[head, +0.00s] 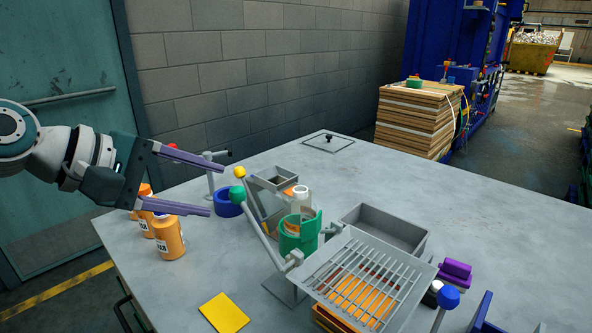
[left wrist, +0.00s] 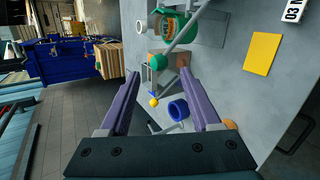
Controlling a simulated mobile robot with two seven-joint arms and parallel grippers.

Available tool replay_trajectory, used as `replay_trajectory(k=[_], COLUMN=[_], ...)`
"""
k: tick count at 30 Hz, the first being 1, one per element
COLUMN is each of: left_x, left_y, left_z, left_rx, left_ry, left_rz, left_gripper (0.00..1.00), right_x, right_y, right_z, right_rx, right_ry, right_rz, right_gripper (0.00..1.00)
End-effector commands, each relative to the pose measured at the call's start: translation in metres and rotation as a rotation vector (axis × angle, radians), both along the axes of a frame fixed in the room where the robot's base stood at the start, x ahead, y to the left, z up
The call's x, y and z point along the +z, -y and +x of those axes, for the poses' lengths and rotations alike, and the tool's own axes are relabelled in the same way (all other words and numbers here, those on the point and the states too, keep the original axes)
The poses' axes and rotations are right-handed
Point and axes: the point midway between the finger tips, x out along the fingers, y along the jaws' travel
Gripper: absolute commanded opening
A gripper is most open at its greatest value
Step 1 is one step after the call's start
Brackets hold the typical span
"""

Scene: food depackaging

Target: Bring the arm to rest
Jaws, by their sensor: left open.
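My left gripper (head: 216,182) is open and empty, held above the left side of the grey table (head: 440,205). Its two purple fingers are spread apart and point right, towards a lever with a green knob (head: 237,171). My right gripper does not show in either view.
Orange bottles (head: 168,237) stand below the gripper. A green holder (head: 299,235), a slotted grate (head: 365,280) and a grey bin (head: 385,230) fill the table's middle. A yellow square (head: 224,313) lies at the front. The table's back right is clear.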

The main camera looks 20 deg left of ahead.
Motion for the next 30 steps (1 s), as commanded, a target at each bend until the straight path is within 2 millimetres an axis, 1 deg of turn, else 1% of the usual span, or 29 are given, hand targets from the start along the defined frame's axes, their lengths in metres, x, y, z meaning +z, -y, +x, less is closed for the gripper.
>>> replay_trajectory(k=[5,8,11,12,14,15,18,22,25,27,29,30], left_x=[-0.002,-0.016,-0.046,-0.059,-0.077,-0.085,-0.092,-0.086,-0.074,-0.041,-0.024,-0.012], left_y=[0.002,0.016,0.047,0.061,0.081,0.091,0.102,0.1,0.09,0.087,0.087,0.087], left_z=[-0.001,-0.015,-0.05,-0.071,-0.106,-0.129,-0.175,-0.223,-0.256,-0.254,-0.253,-0.253], left_rx=[-0.008,-0.077,-0.253,-0.349,-0.51,-0.614,-0.816,-1.003,-1.115,-1.121,-1.121,-1.121], left_ry=[-0.002,-0.013,-0.031,-0.034,-0.037,-0.037,-0.039,-0.071,-0.126,-0.127,-0.127,-0.126], left_rz=[0.009,0.078,0.252,0.347,0.505,0.609,0.824,1.035,1.16,1.175,1.175,1.175], left_gripper=[0.64,0.64,0.64,0.64,0.64,0.64,0.64,0.64,0.64,0.64,0.64,0.64], right_x=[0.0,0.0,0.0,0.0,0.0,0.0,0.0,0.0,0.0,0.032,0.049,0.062], right_y=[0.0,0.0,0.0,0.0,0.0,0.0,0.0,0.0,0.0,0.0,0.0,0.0], right_z=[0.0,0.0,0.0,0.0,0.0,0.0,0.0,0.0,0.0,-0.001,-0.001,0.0], right_rx=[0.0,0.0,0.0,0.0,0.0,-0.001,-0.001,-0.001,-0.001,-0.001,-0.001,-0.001], right_ry=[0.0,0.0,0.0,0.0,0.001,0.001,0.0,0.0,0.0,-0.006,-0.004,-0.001], right_rz=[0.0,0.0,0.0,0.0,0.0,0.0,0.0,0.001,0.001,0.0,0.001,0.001], right_gripper=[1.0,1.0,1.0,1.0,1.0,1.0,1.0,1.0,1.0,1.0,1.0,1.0])
